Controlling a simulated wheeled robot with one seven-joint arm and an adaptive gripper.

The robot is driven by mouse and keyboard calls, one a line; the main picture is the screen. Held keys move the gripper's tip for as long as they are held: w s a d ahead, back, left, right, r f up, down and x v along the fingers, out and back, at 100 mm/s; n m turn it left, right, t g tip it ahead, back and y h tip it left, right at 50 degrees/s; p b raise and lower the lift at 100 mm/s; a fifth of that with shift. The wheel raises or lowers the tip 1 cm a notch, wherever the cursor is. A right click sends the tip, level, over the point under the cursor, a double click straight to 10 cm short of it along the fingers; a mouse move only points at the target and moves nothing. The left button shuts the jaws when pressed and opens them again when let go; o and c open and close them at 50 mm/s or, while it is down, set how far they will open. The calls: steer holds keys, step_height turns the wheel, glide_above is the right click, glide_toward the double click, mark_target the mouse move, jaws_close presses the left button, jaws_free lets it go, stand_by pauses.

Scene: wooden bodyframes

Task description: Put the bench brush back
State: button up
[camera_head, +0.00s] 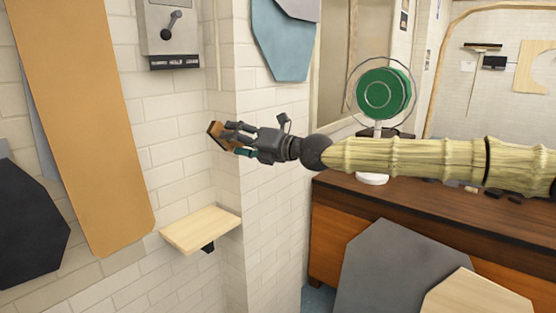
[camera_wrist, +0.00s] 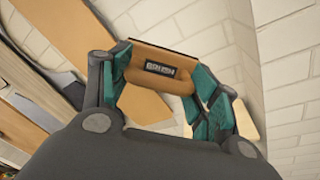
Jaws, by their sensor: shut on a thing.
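My gripper (camera_head: 233,139) is shut on the bench brush (camera_head: 215,131), a small brown block, and holds it in the air near the white brick wall. In the wrist view the brush (camera_wrist: 160,70) is an orange-brown block with a dark lettered label and a dark edge along its far side. The teal finger pads of my gripper (camera_wrist: 160,88) press on both its ends. A small light wooden shelf (camera_head: 202,229) on the wall sits below the brush, with clear space between them. The shelf top is bare.
A wooden workbench (camera_head: 430,205) with a green round device (camera_head: 383,93) on a white base stands at right, behind my arm. A grey box with a lever (camera_head: 171,28) hangs on the wall above. A tall tan panel (camera_head: 85,120) leans at left. Grey and light boards (camera_head: 385,265) stand in front of the bench.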

steer(key=s+d+f+m+t+h, duration=0.2)
steer(key=d+f, duration=0.2)
steer(key=f, duration=0.6)
steer(key=s+d+f+m+t+h+b, duration=0.15)
steer(key=d+f, duration=0.35)
steer(key=f, duration=0.6)
steer(key=s+d+f+m+t+h, duration=0.2)
steer(key=d+f+t, duration=0.15)
steer(key=f, duration=0.65)
steer(key=s+d+f+m+t+h, duration=0.1)
steer(key=s+d+f+m+h, duration=0.1)
steer(key=s+d+f, duration=0.3)
steer(key=s+d+f+m+h, duration=0.2)
steer(key=s+d+f+h, duration=0.3)
steer(key=f, duration=0.6)
steer(key=s+d+f+m+t+h, duration=0.1)
steer(key=s+d+f+m+h, duration=0.2)
steer(key=s+d+f, duration=0.3)
step_height(320, 180, down, 2)
steer(key=shift+s+t+b, duration=0.3)
steer(key=shift+s, duration=0.7)
steer(key=shift+a+f, duration=0.1)
